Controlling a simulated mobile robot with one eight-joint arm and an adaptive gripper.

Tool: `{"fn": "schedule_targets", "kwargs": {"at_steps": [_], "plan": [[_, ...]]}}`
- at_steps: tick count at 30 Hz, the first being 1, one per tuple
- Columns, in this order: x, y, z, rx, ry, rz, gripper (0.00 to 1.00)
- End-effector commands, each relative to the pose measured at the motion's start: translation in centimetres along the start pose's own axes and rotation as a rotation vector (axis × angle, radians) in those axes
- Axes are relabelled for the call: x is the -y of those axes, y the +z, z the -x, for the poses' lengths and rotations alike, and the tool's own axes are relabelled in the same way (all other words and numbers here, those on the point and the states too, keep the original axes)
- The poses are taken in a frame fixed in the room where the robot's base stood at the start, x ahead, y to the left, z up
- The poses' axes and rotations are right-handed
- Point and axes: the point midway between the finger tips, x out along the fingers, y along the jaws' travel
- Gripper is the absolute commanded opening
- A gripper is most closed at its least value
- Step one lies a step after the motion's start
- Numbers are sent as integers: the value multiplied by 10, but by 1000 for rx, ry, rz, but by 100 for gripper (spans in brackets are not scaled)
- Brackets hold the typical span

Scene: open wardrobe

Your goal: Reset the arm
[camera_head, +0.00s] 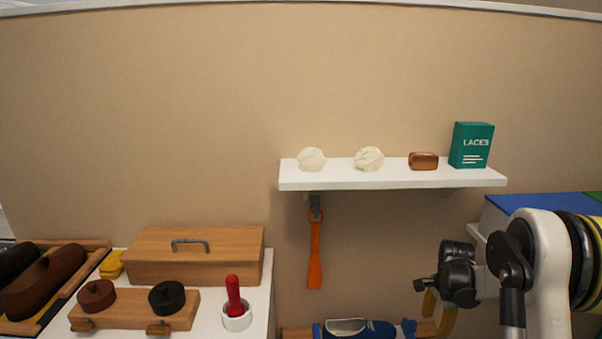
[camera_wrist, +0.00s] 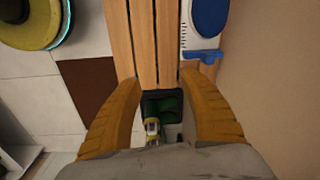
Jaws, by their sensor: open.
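My gripper (camera_head: 438,308) hangs at the lower right of the head view, at the end of my arm. Its yellow-orange fingers point down and are partly cut off by the bottom edge. In the wrist view my gripper (camera_wrist: 160,82) has its two fingers spread wide, with nothing held between them. Below and between them lie a slatted wooden surface (camera_wrist: 143,40) and a dark container (camera_wrist: 175,97) with green contents. A small yellow and pale object (camera_wrist: 152,128) shows there, partly hidden by the wrist.
A white shelf (camera_head: 390,180) holds two cream lumps, a copper-brown block and a green LACES box (camera_head: 471,145). An orange shoehorn (camera_head: 315,250) hangs below it. A wooden box (camera_head: 195,257) and red-handled brush (camera_head: 235,297) stand left.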

Motion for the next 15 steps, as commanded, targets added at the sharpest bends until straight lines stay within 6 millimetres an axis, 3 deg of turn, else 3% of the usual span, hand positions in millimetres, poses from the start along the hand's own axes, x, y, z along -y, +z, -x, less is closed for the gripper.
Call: {"fn": "schedule_targets", "kwargs": {"at_steps": [8, 15], "plan": [[-6, 36, 81, -40, -71, 200, 49], [-43, 95, 177, -116, -172, 504, 49]]}}
